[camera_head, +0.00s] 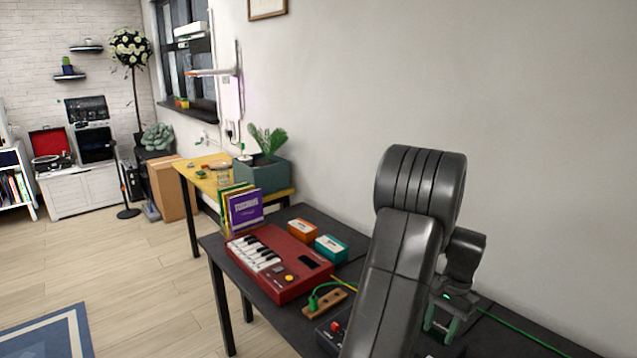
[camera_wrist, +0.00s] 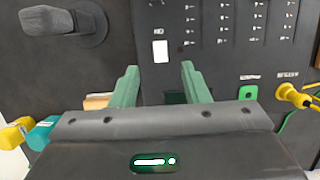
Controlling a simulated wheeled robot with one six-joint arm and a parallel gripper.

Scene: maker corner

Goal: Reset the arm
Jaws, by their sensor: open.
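My arm rises dark grey at the right of the head view and hides part of the table behind it. My gripper (camera_head: 438,328) hangs low beside the arm there, with green fingers pointing down over the dark table. In the wrist view my gripper (camera_wrist: 159,68) shows two green fingers standing apart, with nothing held between them. Beyond the fingertips is a black panel (camera_wrist: 190,20) with small white markings. I cannot tell how far the fingertips are from it.
On the dark table (camera_head: 214,243) stand a red keyboard (camera_head: 290,279), orange (camera_head: 302,230) and teal (camera_head: 331,248) boxes, books (camera_head: 243,211) and a wooden block (camera_head: 325,301) with a green plug. In the wrist view a yellow plug (camera_wrist: 290,95) sits at the panel's right. Open floor lies left.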

